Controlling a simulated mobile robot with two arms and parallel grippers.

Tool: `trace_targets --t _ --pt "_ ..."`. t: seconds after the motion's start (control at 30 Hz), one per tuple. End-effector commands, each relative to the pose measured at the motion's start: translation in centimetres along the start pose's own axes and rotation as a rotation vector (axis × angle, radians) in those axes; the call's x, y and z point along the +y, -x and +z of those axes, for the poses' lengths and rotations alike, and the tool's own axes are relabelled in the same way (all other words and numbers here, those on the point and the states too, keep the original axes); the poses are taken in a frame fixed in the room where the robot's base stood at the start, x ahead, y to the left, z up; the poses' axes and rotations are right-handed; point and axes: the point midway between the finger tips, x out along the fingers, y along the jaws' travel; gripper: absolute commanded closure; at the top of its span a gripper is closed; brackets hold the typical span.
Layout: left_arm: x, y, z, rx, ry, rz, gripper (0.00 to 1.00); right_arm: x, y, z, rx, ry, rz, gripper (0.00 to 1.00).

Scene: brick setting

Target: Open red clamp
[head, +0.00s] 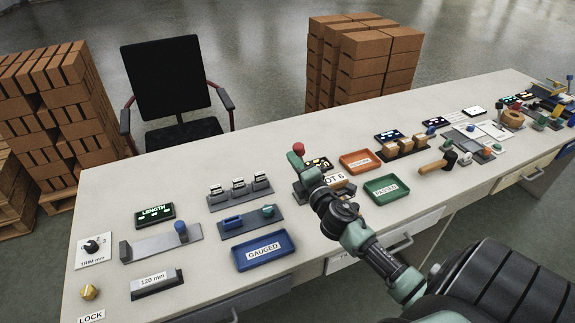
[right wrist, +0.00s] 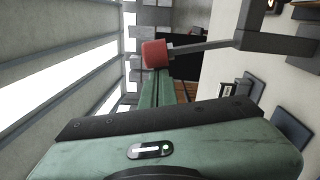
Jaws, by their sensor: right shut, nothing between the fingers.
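The red clamp shows as a red knob (head: 299,149) at the end of a lever, above a dark fixture near the middle of the table. In the right wrist view the red knob (right wrist: 155,54) sits on a grey bar that runs right to a grey block. My right gripper (head: 294,160) is shut and empty, with its green fingertips right at the knob. In the right wrist view the fingers (right wrist: 158,88) end just below the knob; I cannot tell whether they touch it. The gripper and arm hide part of the fixture. My left gripper is not in view.
A small display and a "DT 6" label (head: 335,180) lie beside the fixture. An orange tray (head: 361,162) and a green "PASSED" tray (head: 387,189) are to the right. A blue "GAUGED" tray (head: 263,250) is to the left. The table's back edge is mostly clear.

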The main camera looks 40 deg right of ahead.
Motion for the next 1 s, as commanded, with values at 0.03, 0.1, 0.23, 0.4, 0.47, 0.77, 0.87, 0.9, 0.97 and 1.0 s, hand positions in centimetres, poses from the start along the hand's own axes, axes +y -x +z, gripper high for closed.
trace_targets --t 0.03,0.1,0.23,0.4,0.47,0.77,0.87,0.9,0.97,1.0 --pt "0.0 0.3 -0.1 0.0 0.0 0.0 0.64 0.2 0.0 0.4 -0.001 -0.037 -0.001 1.0" --pt "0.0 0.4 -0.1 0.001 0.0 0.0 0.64 0.3 0.0 0.9 -0.001 -0.085 0.001 1.0" --pt "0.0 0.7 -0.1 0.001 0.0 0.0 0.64 0.4 0.0 1.6 0.0 -0.161 0.001 1.0" --pt "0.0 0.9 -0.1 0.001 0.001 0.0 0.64 0.4 0.1 2.3 0.0 -0.228 0.001 1.0" --pt "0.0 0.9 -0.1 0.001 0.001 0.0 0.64 0.4 0.1 2.4 0.001 -0.244 0.002 1.0" --pt "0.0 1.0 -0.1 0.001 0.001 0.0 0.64 0.3 0.1 2.8 -0.001 -0.275 0.002 1.0" --pt "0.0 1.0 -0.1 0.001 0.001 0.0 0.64 0.3 0.1 2.8 -0.002 -0.275 0.002 1.0" --pt "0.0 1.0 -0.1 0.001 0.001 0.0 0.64 0.3 0.1 2.9 -0.002 -0.275 0.002 1.0" --pt "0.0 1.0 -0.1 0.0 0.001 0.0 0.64 0.3 0.0 2.9 -0.003 -0.274 0.002 1.0" --pt "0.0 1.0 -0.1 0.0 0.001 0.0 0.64 0.3 0.0 2.9 -0.003 -0.274 0.002 1.0"
